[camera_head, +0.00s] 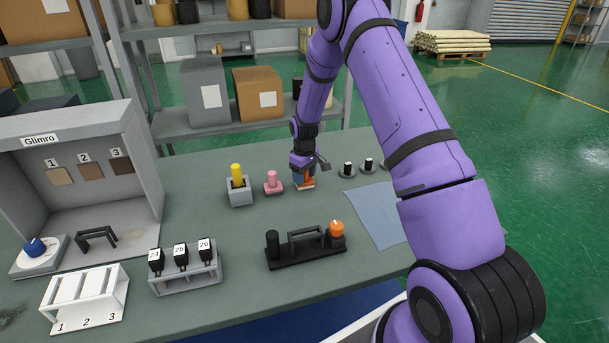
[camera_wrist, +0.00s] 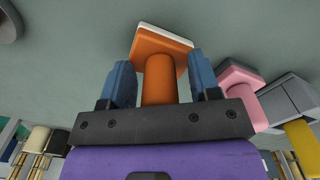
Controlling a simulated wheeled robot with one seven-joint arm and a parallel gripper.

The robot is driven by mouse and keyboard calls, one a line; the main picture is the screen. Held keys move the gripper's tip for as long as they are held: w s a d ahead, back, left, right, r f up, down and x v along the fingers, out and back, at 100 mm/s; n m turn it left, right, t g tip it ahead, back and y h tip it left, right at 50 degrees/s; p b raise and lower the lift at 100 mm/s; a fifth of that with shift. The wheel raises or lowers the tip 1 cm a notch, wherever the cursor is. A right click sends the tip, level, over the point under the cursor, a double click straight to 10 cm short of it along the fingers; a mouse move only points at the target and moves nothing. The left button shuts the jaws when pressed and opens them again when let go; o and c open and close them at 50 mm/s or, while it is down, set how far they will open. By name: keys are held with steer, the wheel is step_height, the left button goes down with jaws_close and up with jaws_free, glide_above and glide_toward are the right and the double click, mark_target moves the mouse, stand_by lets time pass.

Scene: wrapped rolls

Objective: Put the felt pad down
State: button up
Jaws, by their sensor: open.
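The felt pad, an orange block with an orange round handle and a pale layer on its far face, shows in the wrist view (camera_wrist: 160,42) and in the head view (camera_head: 307,185). It appears to stand on the grey-green table (camera_head: 210,220) in the head view, at the back middle. My gripper (camera_head: 304,170) is over it. In the wrist view the gripper's blue fingers (camera_wrist: 160,82) are open on both sides of the orange handle, with gaps visible. Whether the pale layer is fully on the table is hard to tell.
A pink handled block (camera_head: 272,182) and a grey holder with a yellow cylinder (camera_head: 239,189) stand to the left. Small black-and-white pieces (camera_head: 348,169) stand to the right. A black stand (camera_head: 305,246) and a blue cloth (camera_head: 373,214) lie nearer.

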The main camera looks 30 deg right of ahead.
step_height(320, 180, up, 13)
steer(key=shift+f, duration=0.15)
steer(key=s+a+r+m+t, duration=0.1)
steer(key=s+a+r, duration=0.2)
steer(key=s+r, duration=0.75)
steer(key=s+a+r+m+t, duration=0.15)
steer(key=s+a+r, duration=0.25)
steer(key=s+r, duration=0.7)
steer(key=s+a+r+m+t, duration=0.1)
steer(key=s+r, duration=0.2)
steer(key=s, duration=0.7)
steer(key=s+a+r+m+t, duration=0.1)
steer(key=s+a+r, duration=0.1)
steer(key=s, duration=0.8)
steer(key=shift+r+t, duration=0.35)
steer(key=shift+r, duration=0.4)
steer(key=shift+o, duration=0.3)
steer(key=shift+w+a, duration=0.1)
